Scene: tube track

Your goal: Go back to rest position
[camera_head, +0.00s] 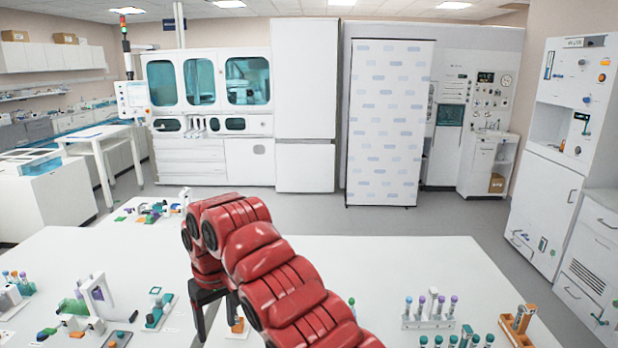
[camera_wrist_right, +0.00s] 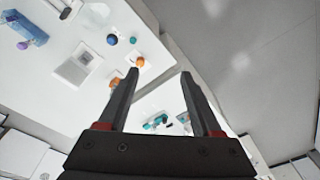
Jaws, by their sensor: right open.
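My red right arm reaches from the bottom of the head view across the middle of the white table (camera_head: 400,262). Its dark right gripper (camera_head: 215,326) points down over the left part of that table. In the right wrist view the two fingers of the right gripper (camera_wrist_right: 160,73) stand apart with nothing between them. A small orange object (camera_head: 238,327) shows close to the gripper in the head view; the arm hides part of that area. My left gripper is in neither view.
A tube rack (camera_head: 428,322) with coloured tubes and an orange-and-wood rack (camera_head: 518,322) stand at the right. A white-and-purple device (camera_head: 98,295) and small coloured parts stand at the left. The table behind and right of my arm is clear. A patterned panel (camera_head: 388,130) stands beyond.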

